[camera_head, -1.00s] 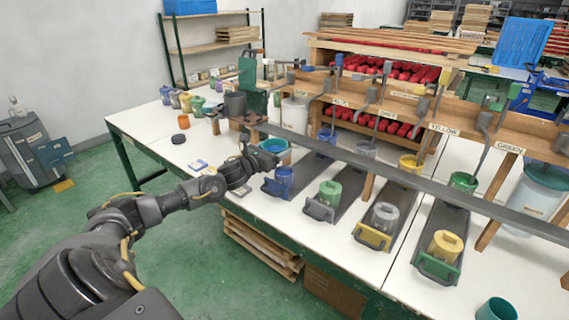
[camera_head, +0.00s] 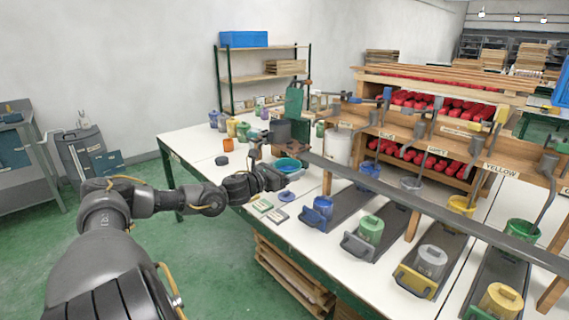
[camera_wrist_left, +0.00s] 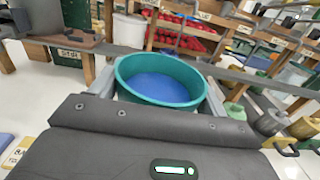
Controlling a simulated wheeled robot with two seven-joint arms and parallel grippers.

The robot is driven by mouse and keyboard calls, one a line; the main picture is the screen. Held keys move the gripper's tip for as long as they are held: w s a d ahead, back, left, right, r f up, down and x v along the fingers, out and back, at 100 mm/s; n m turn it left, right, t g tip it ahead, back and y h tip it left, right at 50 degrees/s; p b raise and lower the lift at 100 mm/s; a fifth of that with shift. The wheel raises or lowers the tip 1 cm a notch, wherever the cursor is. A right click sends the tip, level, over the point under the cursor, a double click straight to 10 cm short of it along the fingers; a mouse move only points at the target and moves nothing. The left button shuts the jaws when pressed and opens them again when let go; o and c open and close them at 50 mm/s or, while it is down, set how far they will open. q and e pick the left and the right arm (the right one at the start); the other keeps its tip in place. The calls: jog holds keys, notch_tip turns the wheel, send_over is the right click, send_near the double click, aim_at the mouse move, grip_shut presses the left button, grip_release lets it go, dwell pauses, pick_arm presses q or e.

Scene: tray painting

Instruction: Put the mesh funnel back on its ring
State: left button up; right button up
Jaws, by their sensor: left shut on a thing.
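A teal, round, open-topped vessel with a blue bottom, which looks like the mesh funnel, shows in the head view (camera_head: 287,164) and large in the left wrist view (camera_wrist_left: 135,68). My left gripper (camera_head: 276,174) is shut on it, with one grey finger on each side of the vessel in the left wrist view (camera_wrist_left: 155,100). It is held upright, and appears to be just in front of a dark bracket on a brown wooden block (camera_head: 288,149) at the bench's left end. I cannot make out the ring clearly. My right gripper is not in view.
A long grey bar (camera_head: 400,198) runs above the bench from the bracket. Below it are dark trays with a blue container (camera_head: 317,212), a green one (camera_head: 370,229) and others. A blue disc (camera_head: 287,197) and small cards (camera_head: 278,215) lie on the white bench top.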

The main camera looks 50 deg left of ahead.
pick_arm(q)
jog(key=s+d+f+m+h, duration=0.1)
jog(key=s+d+f+h, duration=0.1)
jog(key=d+f, duration=0.55)
jog(key=s+d+f+m+h, duration=0.15)
jog(key=d+f, duration=0.25)
jog(key=d, duration=0.6)
jog(key=s+d+m+g+h, duration=0.1)
jog(key=s+d, duration=0.4)
jog(key=d, duration=0.5)
jog(key=s+d+r+m+g+h, duration=0.1)
jog(key=s+d+h, duration=0.3)
jog(key=d, duration=0.6)
jog(key=shift+s+r+m, duration=0.3)
jog(key=shift+s+m, duration=0.3)
jog(key=shift+m, duration=0.05)
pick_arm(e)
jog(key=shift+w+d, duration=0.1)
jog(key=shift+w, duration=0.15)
